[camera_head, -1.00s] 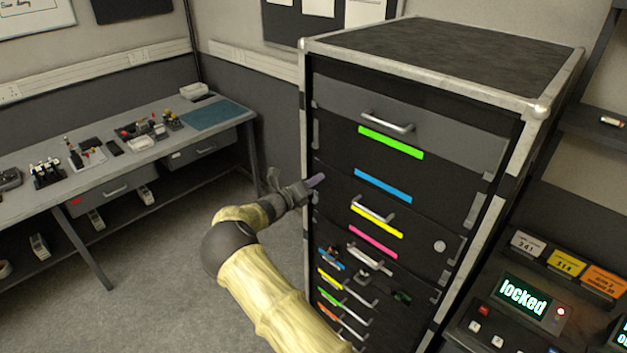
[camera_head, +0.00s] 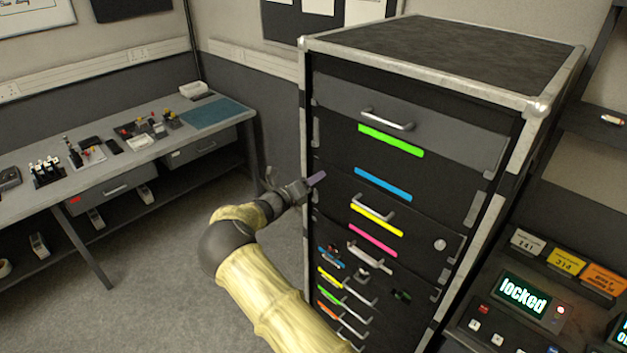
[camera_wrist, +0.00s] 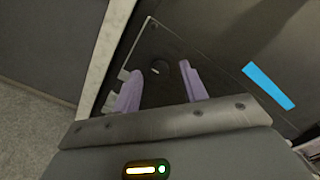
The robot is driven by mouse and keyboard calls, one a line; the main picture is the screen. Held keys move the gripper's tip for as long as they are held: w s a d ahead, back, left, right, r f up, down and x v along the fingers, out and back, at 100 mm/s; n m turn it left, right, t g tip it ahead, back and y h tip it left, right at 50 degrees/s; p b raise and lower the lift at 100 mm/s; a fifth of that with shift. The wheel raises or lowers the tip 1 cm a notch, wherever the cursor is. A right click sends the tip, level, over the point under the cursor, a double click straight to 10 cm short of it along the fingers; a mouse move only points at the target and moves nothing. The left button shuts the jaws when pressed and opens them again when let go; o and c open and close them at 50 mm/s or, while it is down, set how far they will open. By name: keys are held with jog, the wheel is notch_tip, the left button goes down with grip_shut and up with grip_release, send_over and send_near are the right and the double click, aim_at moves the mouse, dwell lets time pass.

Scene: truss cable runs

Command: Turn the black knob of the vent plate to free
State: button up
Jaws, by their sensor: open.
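In the wrist view, a dark plate (camera_wrist: 205,65) on the cabinet front lies ahead of my gripper (camera_wrist: 159,68). In the head view, my gripper (camera_head: 314,180) is at the left edge of the cabinet front, left of the blue strip. I cannot make out the knob there, nor its setting.
The tall black cabinet (camera_head: 440,55) has a metal frame, several drawers and handles, including a top handle (camera_head: 387,120). A workbench (camera_head: 100,165) with small parts stands at the left. A panel reading "locked" (camera_head: 523,296) is at the right. The floor between bench and cabinet is clear.

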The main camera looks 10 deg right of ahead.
jog(key=b+v, duration=0.5)
jog(key=v, duration=1.2)
jog(key=s+d+f+m+g+y, duration=0.3)
jog(key=s+d+m+g, duration=0.15)
jog(key=d+m, duration=0.25)
jog(key=s+d+f+m+g+y, duration=0.2)
jog(key=s+d+m+g, duration=0.2)
jog(key=s+d+m, duration=0.3)
jog(key=s+r+m+y, duration=0.1)
jog(key=s+m+y, duration=0.3)
jog(key=s+m, duration=0.5)
jog(key=s+r+m+y, duration=0.2)
jog(key=s+m+y, duration=0.3)
jog(key=s+m, duration=0.4)
jog(key=shift+s+d+r+m+y, duration=0.3)
jog(key=shift+s+d+r+m, duration=0.1)
jog(key=shift+m, duration=0.8)
jog(key=shift+t, duration=0.25)
